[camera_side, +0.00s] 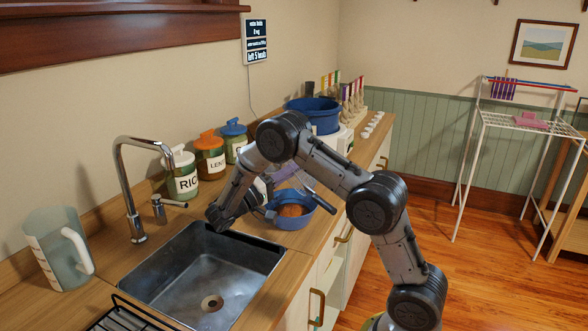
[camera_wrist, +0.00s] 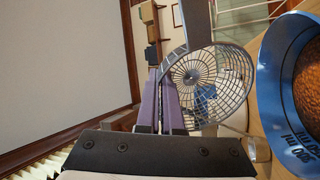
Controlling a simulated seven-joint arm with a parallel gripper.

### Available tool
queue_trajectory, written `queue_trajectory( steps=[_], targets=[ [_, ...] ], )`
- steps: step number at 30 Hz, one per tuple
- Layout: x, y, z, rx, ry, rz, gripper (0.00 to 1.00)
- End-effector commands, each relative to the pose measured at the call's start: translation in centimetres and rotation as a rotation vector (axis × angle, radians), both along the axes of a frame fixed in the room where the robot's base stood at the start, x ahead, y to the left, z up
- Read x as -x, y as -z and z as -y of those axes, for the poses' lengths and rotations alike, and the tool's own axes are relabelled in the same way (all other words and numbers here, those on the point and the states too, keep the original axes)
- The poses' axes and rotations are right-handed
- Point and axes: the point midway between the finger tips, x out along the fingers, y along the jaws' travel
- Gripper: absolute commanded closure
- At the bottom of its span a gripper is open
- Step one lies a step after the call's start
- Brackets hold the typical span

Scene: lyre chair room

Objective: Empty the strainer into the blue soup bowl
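The blue soup bowl (camera_side: 290,221) stands on the counter at the right of the sink, with a rounded brown mass in it; its marked rim shows at the right of the wrist view (camera_wrist: 271,85). The strainer (camera_wrist: 228,82), a round wire mesh, is tipped on edge above the bowl, and I see no contents in it. Its grey handle (camera_side: 323,195) slants toward the front right. My gripper (camera_wrist: 163,75) has two purple fingers close together at the strainer's rim and seems to hold it there; the contact itself is partly hidden. In the side view my arm covers much of this.
The sink (camera_side: 205,275) and tall tap (camera_side: 128,190) lie at the left. Labelled jars (camera_side: 182,178) line the wall. A measuring jug (camera_side: 55,245) is at far left.

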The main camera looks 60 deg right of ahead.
Motion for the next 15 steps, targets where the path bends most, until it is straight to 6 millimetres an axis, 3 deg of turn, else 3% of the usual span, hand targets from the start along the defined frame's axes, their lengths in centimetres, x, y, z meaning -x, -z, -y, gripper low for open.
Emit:
queue_trajectory(
  steps=[15],
  targets=[
    [0.32,-0.41,0.45,-0.036,0.002,0.030,1.00]
  ],
)
